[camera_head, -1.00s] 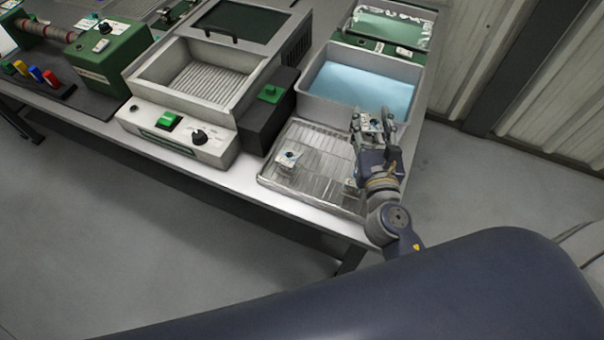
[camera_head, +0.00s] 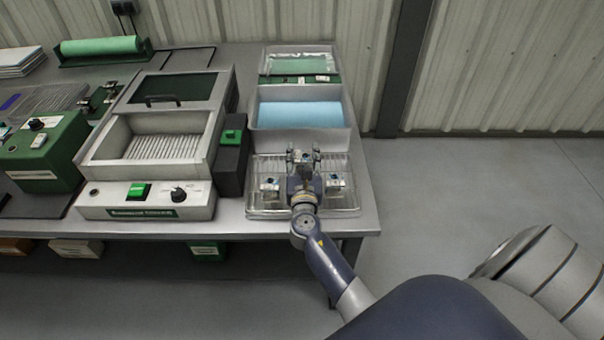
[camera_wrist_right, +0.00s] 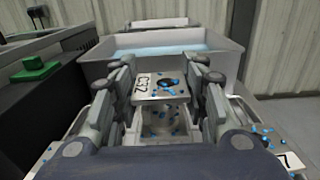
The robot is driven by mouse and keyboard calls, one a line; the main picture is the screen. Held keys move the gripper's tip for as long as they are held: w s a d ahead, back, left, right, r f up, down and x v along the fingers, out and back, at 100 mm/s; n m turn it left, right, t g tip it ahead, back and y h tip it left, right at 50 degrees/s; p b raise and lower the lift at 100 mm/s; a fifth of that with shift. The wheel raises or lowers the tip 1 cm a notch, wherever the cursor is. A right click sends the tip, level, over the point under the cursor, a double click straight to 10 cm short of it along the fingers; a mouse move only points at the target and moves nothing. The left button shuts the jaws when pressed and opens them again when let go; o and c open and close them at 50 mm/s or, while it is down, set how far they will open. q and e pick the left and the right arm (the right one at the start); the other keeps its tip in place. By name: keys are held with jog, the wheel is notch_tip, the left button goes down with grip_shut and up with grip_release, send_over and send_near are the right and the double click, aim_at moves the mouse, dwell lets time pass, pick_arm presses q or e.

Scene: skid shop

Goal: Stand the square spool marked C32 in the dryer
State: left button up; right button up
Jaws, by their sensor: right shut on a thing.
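My right gripper (camera_head: 303,160) is shut on the square spool marked C32 (camera_wrist_right: 160,88). The spool is a pale metal piece with blue beads on its top, and its C32 label faces the right wrist camera. In the head view the gripper and spool are over the back of the wire rack (camera_head: 258,209). The dryer (camera_head: 118,209) seems to be the pale grey box to the left, with an open top, a slatted floor, a green switch and a black knob. My left gripper is not in view.
Two other square spools (camera_head: 269,186) (camera_head: 335,183) stand on the rack, either side of my gripper. Behind the rack is a grey basin of blue liquid (camera_head: 300,114). A black box with a green button (camera_head: 232,160) stands between rack and dryer.

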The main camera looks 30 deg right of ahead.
aim_at(302, 165)
jog(key=f, duration=0.1)
jog(key=f+b, duration=0.1)
jog(key=f, duration=0.1)
jog(key=shift+s+a+f, duration=0.1)
jog(key=shift+a, duration=0.1)
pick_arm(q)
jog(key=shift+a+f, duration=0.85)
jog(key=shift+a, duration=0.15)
pick_arm(e)
jog(key=shift+f, duration=0.25)
pick_arm(q)
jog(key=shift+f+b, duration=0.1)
jog(key=shift+b, duration=0.2)
pick_arm(e)
jog(key=shift+f, duration=0.1)
jog(key=o, duration=1.2)
jog(key=shift+f, duration=0.1)
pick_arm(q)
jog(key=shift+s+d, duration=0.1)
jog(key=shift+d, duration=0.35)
